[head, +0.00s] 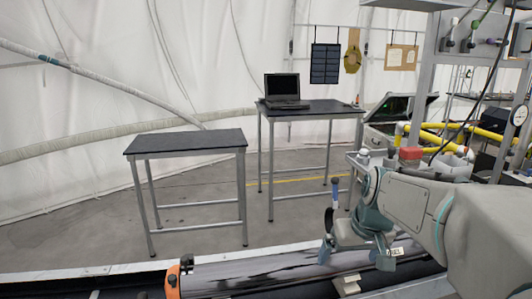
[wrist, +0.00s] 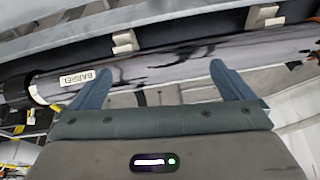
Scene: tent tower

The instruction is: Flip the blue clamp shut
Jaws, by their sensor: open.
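The blue clamp's handle (head: 335,188) stands upright in the head view, with its blue grip at the top and a grey stem below. Its lower part is partly hidden behind my gripper. My gripper (head: 356,258) is just below and to the right of the handle, apart from it as far as I can tell. Its two fingers point down and are spread, with nothing between them. In the wrist view my gripper (wrist: 160,80) is open over a long grey barrel (wrist: 185,60). I cannot make out the blue clamp in the wrist view.
An orange clamp (head: 173,281) sits on the barrel's left part in the head view. Small pale blocks (wrist: 125,41) line the rail beside the barrel. Two dark-topped tables (head: 185,142) stand beyond, one with a laptop (head: 283,90). A cluttered bench is at right.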

